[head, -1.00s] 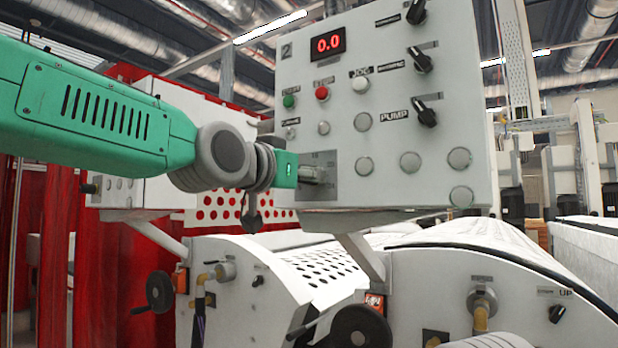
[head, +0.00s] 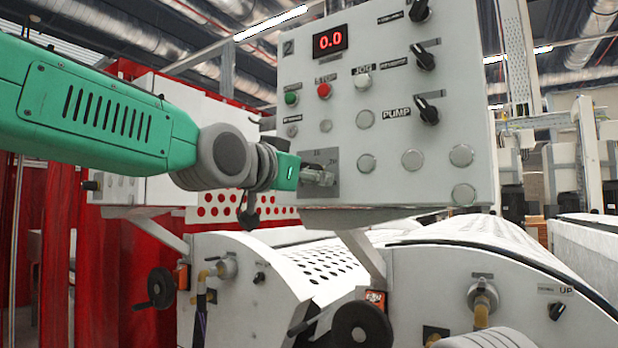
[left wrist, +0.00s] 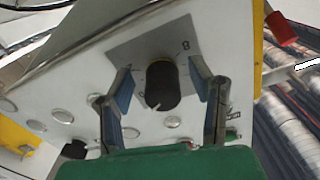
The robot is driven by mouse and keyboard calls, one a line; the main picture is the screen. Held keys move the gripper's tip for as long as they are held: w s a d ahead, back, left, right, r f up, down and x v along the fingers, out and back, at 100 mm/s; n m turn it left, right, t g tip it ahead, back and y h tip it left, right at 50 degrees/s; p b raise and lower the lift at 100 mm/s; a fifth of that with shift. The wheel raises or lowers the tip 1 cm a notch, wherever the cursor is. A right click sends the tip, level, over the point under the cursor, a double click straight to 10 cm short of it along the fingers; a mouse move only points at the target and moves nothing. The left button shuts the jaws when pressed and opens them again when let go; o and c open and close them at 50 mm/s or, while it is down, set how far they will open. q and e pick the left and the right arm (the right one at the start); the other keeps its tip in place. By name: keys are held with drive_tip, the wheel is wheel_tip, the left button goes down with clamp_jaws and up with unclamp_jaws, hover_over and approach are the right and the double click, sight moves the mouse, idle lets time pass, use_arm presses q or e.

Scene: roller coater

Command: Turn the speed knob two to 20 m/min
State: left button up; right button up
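The control panel (head: 440,100) is white, marked "2" at top left, with a red display (head: 330,41) reading 0.0. In the left wrist view the speed knob (left wrist: 162,85) is black and round with a white pointer mark, on a grey dial plate (left wrist: 150,47). The plate also shows in the head view (head: 318,192) at the panel's lower left. My left gripper (left wrist: 162,82) is open, one blue-padded finger on each side of the knob, with gaps visible. In the head view my left gripper (head: 318,176) is in front of the plate and hides the knob. My right gripper is not in view.
A green button (head: 291,98), a red button (head: 324,90) and a white button (head: 362,81) sit above the plate. Black selector switches (head: 425,110) line the panel's right side. Below are a perforated white cover (head: 320,270) and a black handwheel (head: 362,325).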

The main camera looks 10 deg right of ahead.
use_arm(q)
drive_tip(key=shift+r, duration=0.1)
drive_tip(key=shift+s+a, duration=0.1)
drive_tip(key=shift+a, duration=0.05)
drive_tip(key=v, duration=1.2)
drive_tip(key=shift+d, duration=0.25)
